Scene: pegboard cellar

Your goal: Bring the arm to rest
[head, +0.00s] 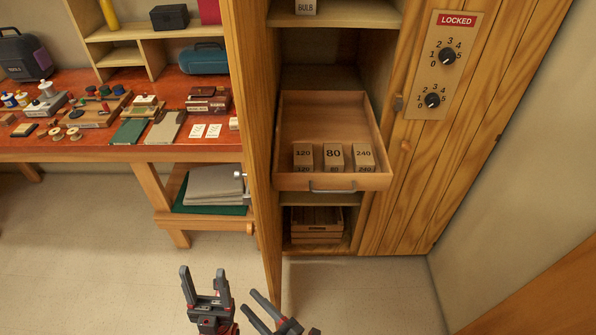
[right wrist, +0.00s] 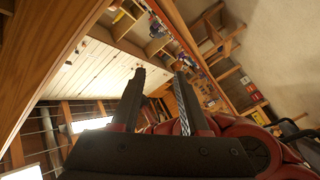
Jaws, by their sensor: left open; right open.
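My left gripper (head: 205,287) is at the bottom of the head view, fingers spread and empty, over the bare floor. My right gripper (head: 266,312) is just to its right at the bottom edge, also open and empty. In the right wrist view its two fingers (right wrist: 160,80) stand apart with nothing between them. Both grippers are in front of the wooden cabinet and below its pulled-out drawer (head: 337,182). Neither gripper appears to hold anything.
The open drawer holds blocks marked 120, 80 (head: 333,155) and 240. A locked panel (head: 440,65) with two dials is at right. An open cabinet door (head: 256,150) stands close to the grippers. A cluttered red workbench (head: 80,152) is at left. The floor (head: 110,270) is clear.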

